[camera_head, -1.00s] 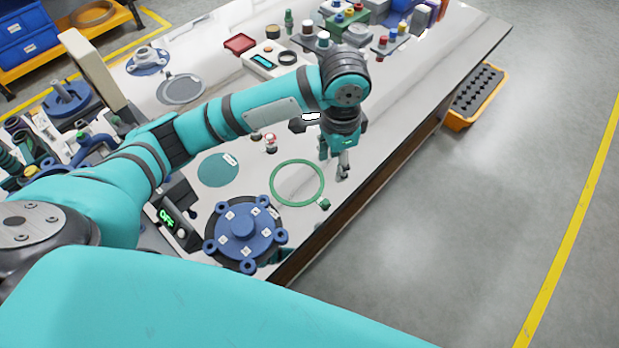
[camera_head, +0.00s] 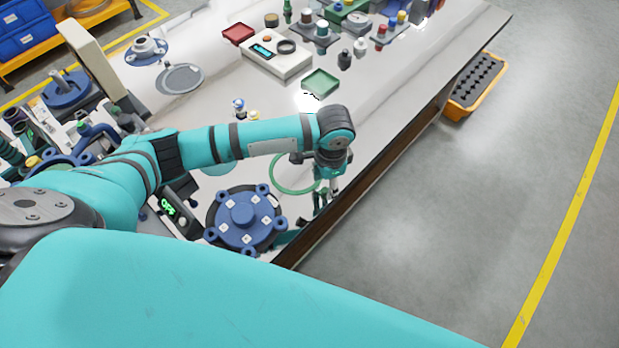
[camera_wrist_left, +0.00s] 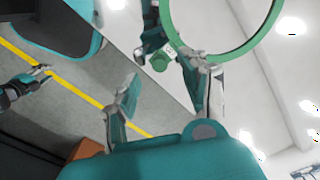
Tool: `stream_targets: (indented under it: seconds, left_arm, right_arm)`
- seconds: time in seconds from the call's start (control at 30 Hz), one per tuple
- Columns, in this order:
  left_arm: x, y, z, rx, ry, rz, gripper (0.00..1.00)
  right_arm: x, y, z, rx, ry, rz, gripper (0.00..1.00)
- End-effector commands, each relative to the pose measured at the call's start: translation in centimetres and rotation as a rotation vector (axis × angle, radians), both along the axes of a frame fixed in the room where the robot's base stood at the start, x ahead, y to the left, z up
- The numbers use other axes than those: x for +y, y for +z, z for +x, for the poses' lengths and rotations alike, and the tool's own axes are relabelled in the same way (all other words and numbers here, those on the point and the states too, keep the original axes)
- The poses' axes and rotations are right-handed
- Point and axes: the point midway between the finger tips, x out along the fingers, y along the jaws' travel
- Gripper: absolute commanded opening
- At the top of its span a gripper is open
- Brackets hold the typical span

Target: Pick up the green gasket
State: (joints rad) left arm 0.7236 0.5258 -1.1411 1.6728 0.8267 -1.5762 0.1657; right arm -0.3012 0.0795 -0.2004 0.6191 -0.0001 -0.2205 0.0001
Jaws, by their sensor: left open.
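The green gasket (camera_head: 273,181) is a thin flat ring on the glossy table near its front edge. My left arm and gripper hide part of it in the head view. My left gripper (camera_head: 322,204) points down at the ring's right side, open and empty. In the left wrist view, the gasket (camera_wrist_left: 242,49) is cut off by the top edge. One finger of the left gripper (camera_wrist_left: 158,72) overlaps the ring's rim in the picture; the other is well outside it. I cannot tell whether they touch. My right gripper (camera_wrist_left: 42,72) seems to show small at the left edge.
A blue flanged housing (camera_head: 241,219) stands left of the gasket. A small green part (camera_wrist_left: 160,62) sits by the ring. A green tray (camera_head: 320,82), a red tray (camera_head: 238,33) and a white meter (camera_head: 277,58) are farther back. An orange bin (camera_head: 475,85) is beyond the table's right edge.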

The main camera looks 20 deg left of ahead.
Motion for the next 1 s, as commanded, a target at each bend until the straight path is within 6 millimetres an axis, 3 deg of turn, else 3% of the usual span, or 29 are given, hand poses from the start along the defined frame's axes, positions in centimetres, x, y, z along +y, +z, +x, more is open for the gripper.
stream_targets:
  seconds: [0.2, 0.47, 0.8, 1.0]
  left_arm:
    - [0.2, -2.7, -0.1, 0.001, -0.001, 0.001, 0.46]
    - [0.2, -3.0, 0.0, -0.001, -0.001, 0.001, 0.46]
    - [0.2, -3.0, 0.0, 0.0, -0.001, 0.001, 0.03]
    - [0.2, -3.0, 0.0, 0.0, -0.001, 0.001, 0.0]
  right_arm:
    - [0.0, 0.3, 0.1, -0.002, 0.0, 0.0, 0.4]
    - [0.0, 0.2, 0.2, -0.003, 0.0, 0.001, 0.4]
    - [0.0, 0.2, 0.2, -0.003, 0.0, 0.0, 0.4]
    - [0.0, 0.3, 0.2, -0.004, 0.0, 0.0, 0.4]
